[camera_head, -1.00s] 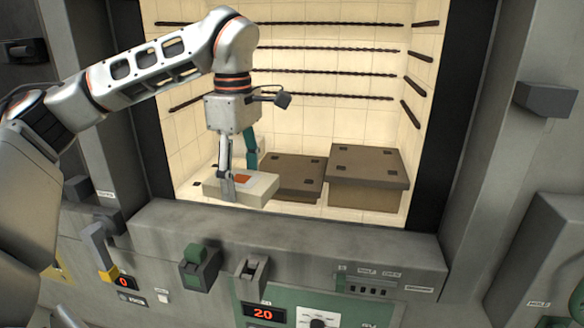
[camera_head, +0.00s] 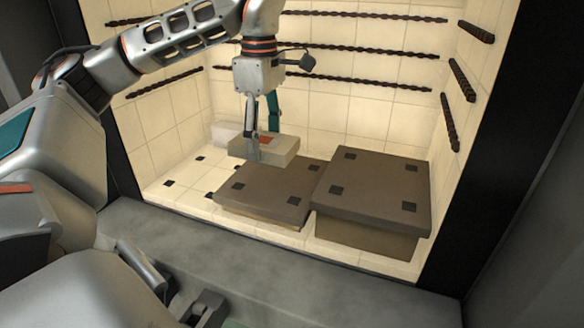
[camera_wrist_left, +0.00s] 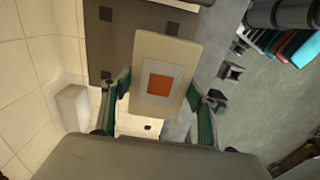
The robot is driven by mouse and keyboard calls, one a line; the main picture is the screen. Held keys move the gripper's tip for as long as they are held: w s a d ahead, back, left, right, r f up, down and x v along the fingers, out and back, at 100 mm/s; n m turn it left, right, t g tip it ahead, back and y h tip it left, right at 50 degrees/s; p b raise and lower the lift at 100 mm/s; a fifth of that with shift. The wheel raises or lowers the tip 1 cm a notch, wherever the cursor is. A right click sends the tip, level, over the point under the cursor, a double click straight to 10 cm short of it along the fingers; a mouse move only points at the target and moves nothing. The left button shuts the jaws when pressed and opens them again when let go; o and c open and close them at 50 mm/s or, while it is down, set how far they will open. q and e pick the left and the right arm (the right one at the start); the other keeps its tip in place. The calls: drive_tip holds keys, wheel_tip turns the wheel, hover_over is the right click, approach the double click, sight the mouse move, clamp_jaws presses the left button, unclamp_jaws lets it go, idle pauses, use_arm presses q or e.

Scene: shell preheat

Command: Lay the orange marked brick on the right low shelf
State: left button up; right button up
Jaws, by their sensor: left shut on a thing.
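The pale brick (camera_head: 284,157) with an orange square on top is in my left gripper (camera_head: 262,142). In the left wrist view, the fingers (camera_wrist_left: 158,98) close on the two long sides of the brick (camera_wrist_left: 176,54). The brick overlaps the back left corner of the lower brown shelf (camera_head: 262,194) in the head view; its exact height over it is unclear. A taller brown shelf (camera_head: 375,185) stands to the right, higher than the first. My right gripper is not in view.
Another pale block (camera_head: 225,132) lies at the back left of the chamber, also in the left wrist view (camera_wrist_left: 72,108). Tiled walls carry dark twisted rods (camera_head: 350,87). The grey front sill (camera_head: 250,262) bounds the opening. Tiled floor left of the shelves is free.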

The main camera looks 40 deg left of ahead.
use_arm(q)
hover_over(267, 191)
wheel_tip(267, 191, down, 5)
drive_tip(key=shift+s, duration=0.1)
drive_tip(key=shift+f, duration=2.4)
drive_tip(key=shift+f, duration=0.1)
drive_tip(key=o, duration=1.3)
wheel_tip(267, 191, up, 12)
drive_tip(key=shift+r, duration=0.1)
